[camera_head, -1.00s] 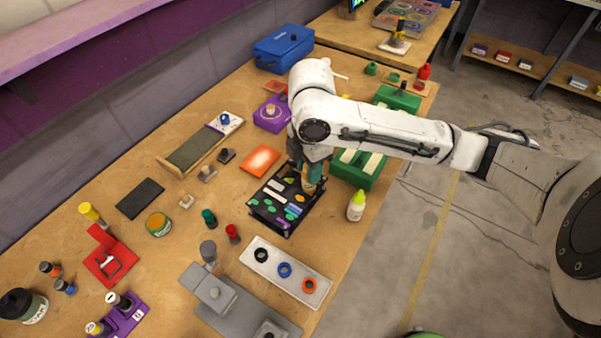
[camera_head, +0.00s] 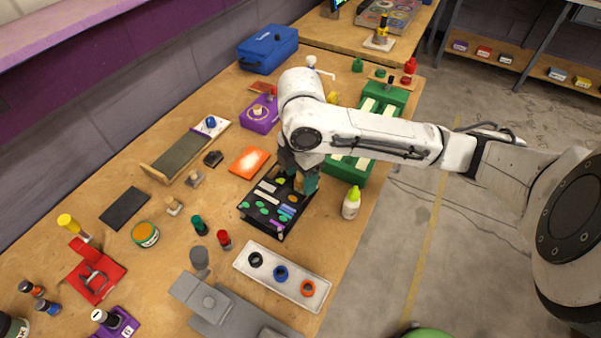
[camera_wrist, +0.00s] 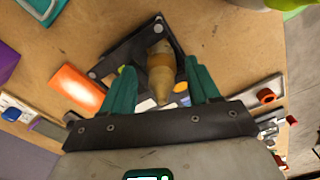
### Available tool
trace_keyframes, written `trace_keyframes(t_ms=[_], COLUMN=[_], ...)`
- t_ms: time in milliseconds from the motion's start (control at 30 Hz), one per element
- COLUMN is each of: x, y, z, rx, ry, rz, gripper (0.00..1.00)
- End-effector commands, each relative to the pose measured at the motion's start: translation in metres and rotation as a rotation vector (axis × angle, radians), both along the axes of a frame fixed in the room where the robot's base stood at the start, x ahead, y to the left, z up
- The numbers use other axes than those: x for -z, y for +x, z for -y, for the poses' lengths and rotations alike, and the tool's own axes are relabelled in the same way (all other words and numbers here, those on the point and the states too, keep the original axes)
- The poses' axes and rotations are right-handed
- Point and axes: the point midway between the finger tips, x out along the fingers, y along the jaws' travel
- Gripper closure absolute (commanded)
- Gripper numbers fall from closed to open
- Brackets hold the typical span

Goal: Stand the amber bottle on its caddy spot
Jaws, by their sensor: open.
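My gripper (camera_wrist: 162,88) has teal fingers spread apart, with the amber bottle (camera_wrist: 161,72) between them in the wrist view. Gaps show on both sides of the bottle, and its narrow end points toward my palm. In the head view my gripper (camera_head: 303,181) is low over the right end of a black tray (camera_head: 246,206) with coloured patches, and the fingers hide most of the bottle. The same black tray (camera_wrist: 105,67) shows behind the bottle in the wrist view. I cannot tell whether this tray is the caddy, or whether the bottle touches it.
A green box (camera_head: 346,172) and a white bottle with a yellow-green cap (camera_head: 351,205) stand close right of my gripper. An orange pad (camera_head: 249,163) lies left, and a white tray with rings (camera_head: 245,262) lies in front. Bare wood shows around the black tray.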

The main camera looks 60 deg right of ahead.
Motion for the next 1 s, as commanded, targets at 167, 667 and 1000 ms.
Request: trace_keyframes(t_ms=[167,667,1000], x=[-0.001,-0.082,-0.122], y=[0.0,0.001,0.0], z=[0.0,0.0,0.0], rx=[0.0,-0.003,-0.002], ry=[0.0,-0.002,-0.001], rz=[0.0,0.002,0.001], gripper=[0.39,0.39,0.39])
